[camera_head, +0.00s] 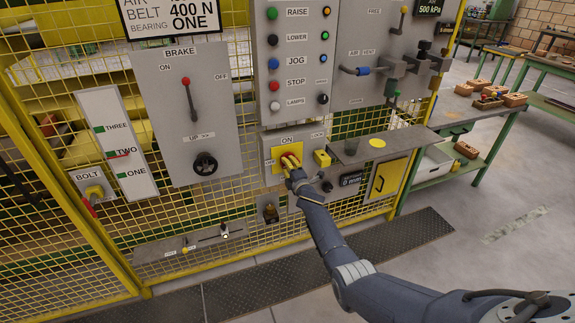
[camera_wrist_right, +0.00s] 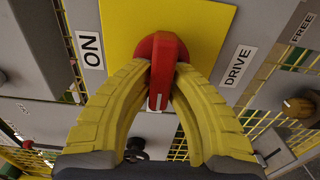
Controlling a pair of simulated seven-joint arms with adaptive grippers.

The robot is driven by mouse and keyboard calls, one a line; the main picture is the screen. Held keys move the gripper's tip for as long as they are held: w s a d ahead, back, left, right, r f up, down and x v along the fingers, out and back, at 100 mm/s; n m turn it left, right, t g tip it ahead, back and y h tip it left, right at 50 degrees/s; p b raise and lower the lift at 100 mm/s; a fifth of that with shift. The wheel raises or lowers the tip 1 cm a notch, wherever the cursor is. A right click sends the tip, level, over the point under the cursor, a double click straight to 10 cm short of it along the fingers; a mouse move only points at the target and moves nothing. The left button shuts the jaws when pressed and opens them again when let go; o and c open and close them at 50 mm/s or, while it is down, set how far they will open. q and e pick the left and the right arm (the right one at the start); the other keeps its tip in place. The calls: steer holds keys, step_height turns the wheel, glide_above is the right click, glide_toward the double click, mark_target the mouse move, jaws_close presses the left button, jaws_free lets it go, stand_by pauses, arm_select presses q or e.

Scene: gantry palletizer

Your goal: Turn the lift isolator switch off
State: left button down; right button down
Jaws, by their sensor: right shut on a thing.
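The lift isolator switch is a red handle (camera_head: 289,160) on a yellow plate (camera_head: 270,158), under an "ON" label (camera_head: 287,140) on a grey panel. In the right wrist view the red handle (camera_wrist_right: 166,50) has a pale mark near its lower end. The "ON" label (camera_wrist_right: 90,46) is to the left of it there, and a "DRIVE" label (camera_wrist_right: 238,66) is to the right. My right gripper (camera_head: 293,168) is shut on the red handle, its yellow fingers (camera_wrist_right: 163,85) on either side of it. My left gripper is not in view.
A yellow lock piece (camera_head: 322,158) sits just right of the switch. The brake panel (camera_head: 188,110) is to the left, and a button panel (camera_head: 293,60) is above. A small shelf (camera_head: 375,145) juts out at the right. Yellow mesh fence surrounds the panels.

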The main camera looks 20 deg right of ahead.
steer(key=c, duration=1.3)
jaws_free()
steer(key=shift+s+d, duration=0.15)
steer(key=shift+s, duration=0.4)
steer(key=s, duration=1.1)
steer(key=shift+a, duration=0.25)
steer(key=shift+w+m, duration=0.1)
steer(key=shift+m, duration=0.2)
